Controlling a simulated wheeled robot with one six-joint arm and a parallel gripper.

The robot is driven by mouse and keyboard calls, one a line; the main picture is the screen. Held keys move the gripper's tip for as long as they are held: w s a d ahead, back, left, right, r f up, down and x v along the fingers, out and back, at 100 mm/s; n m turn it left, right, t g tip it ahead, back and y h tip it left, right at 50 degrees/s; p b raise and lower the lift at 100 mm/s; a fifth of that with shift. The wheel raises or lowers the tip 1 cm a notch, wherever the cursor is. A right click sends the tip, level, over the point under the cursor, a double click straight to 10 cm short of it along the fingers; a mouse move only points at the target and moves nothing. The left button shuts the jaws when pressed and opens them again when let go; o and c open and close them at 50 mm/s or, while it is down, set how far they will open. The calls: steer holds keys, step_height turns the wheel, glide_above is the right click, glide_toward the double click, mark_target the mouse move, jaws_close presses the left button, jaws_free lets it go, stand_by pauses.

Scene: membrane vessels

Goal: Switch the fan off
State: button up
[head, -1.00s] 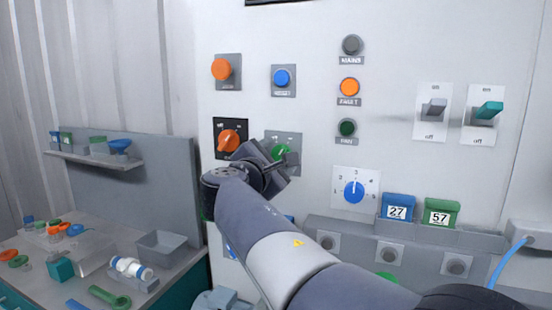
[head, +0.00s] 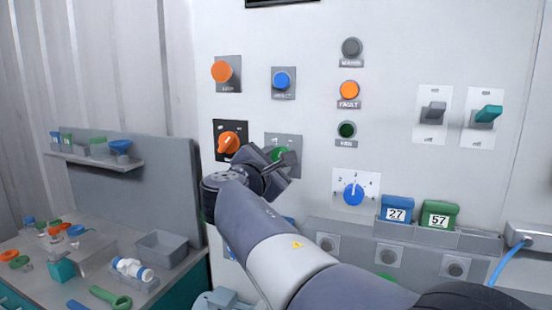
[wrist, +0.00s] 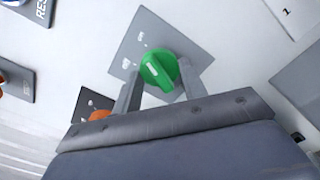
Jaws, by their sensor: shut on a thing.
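A green rotary knob (wrist: 158,71) sits on a grey plate (wrist: 150,30) on the wall panel. In the head view the knob (head: 279,153) is partly hidden behind my gripper. My gripper (wrist: 160,73) is shut on the green knob, one finger on each side, in front of the panel. The knob's white mark points toward the upper left in the wrist view. The plate's lettering is too small to read. A dark green lamp (head: 347,129) with a small label plate sits to the right; it looks unlit.
An orange rotary knob (head: 229,142) on a black plate is close on the left. A blue button (head: 282,79) is above, and a blue dial (head: 353,194) is at lower right. Two toggle switches (head: 433,113) (head: 486,114) are farther right. A cluttered bench (head: 210,262) stands lower left.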

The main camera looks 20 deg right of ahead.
steer(key=n+p, duration=0.6)
steer(key=shift+r+n, duration=0.25)
steer(key=shift+n, duration=0.15)
steer(key=n+p, duration=0.3)
steer(key=n, duration=0.1)
steer(key=shift+s+f, duration=0.1)
steer(key=shift+f, duration=0.05)
steer(key=shift+p, duration=0.3)
steer(key=o, duration=1)
steer(key=shift+f, duration=0.1)
steer(key=shift+c, duration=0.2)
steer(key=b+v, duration=0.2)
steer(key=v, duration=0.8)
steer(key=shift+s+a, duration=0.25)
steer(key=shift+s, duration=0.05)
steer(key=shift+w+d, duration=0.1)
steer(key=shift+w, duration=0.05)
